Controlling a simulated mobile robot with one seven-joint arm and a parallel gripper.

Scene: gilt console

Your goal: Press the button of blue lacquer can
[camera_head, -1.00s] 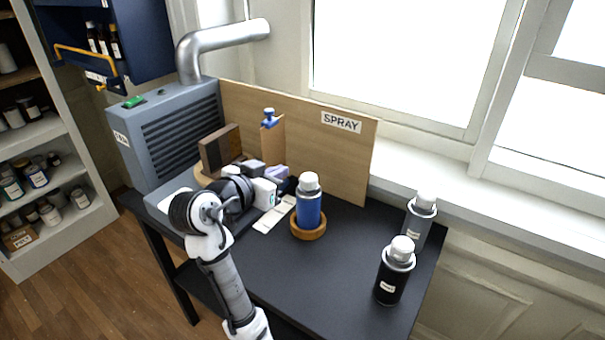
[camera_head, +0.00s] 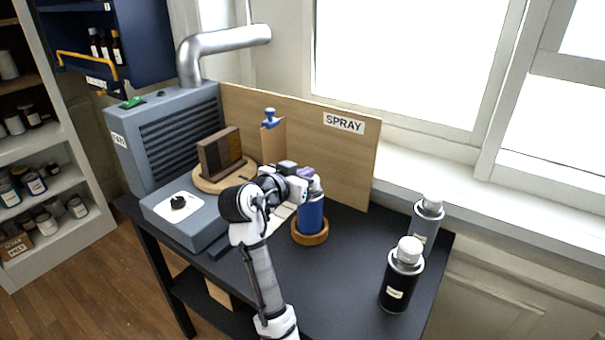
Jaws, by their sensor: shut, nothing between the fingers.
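The blue lacquer can (camera_head: 311,216) stands upright in a round wooden ring holder on the dark table. Its pale top is partly hidden behind my gripper. My gripper (camera_head: 310,188) is shut with nothing in it. It is at the upper left of the can, by its top. I cannot tell whether it touches the can's button.
A black can (camera_head: 401,279) and a grey can (camera_head: 425,222) stand at the table's right end. A wooden SPRAY panel (camera_head: 345,160) stands behind the blue can. A grey fan unit (camera_head: 165,140) and a turntable with brown blocks (camera_head: 221,153) are at left. The table's front middle is clear.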

